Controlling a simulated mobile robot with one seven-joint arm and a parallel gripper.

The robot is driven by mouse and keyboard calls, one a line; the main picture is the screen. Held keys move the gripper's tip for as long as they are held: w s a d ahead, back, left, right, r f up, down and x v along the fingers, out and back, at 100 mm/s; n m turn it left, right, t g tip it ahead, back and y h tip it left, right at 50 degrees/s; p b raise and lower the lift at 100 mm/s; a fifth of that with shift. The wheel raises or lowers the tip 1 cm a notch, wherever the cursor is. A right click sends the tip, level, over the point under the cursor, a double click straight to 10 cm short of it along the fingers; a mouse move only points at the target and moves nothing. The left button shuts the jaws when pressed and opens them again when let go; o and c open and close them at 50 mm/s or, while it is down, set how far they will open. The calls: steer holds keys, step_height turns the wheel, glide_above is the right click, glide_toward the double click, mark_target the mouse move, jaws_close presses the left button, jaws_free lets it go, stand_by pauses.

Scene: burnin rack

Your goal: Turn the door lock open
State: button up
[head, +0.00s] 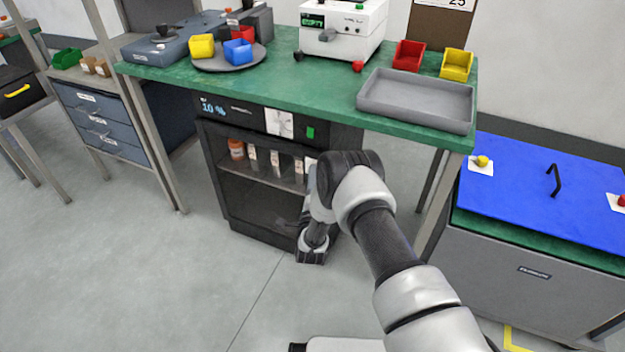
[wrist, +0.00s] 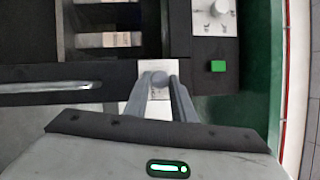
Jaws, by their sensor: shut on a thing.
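The door lock is a round grey knob (wrist: 161,80) on a small white plate (wrist: 150,67), at the right end of the dark door frame in the wrist view. My gripper (wrist: 161,86) is shut on the knob, one finger on each side. The fingers cover part of the plate and its markings. A silver door handle (wrist: 50,87) lies left of the lock in the wrist view.
Above the door are a dial plate (head: 279,122) and a green button (head: 311,132). The bench (head: 300,90) overhangs the cabinet. The floor in front of the cabinet is clear at left.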

steer(key=shift+r, duration=0.1)
steer(key=o, duration=1.1)
steer(key=shift+c, duration=0.2)
steer(key=shift+s, duration=0.1)
steer(key=s+f+p, duration=0.2)
steer(key=s+p, duration=0.2)
steer(key=s, duration=1.3)
steer(key=shift+d, duration=0.3)
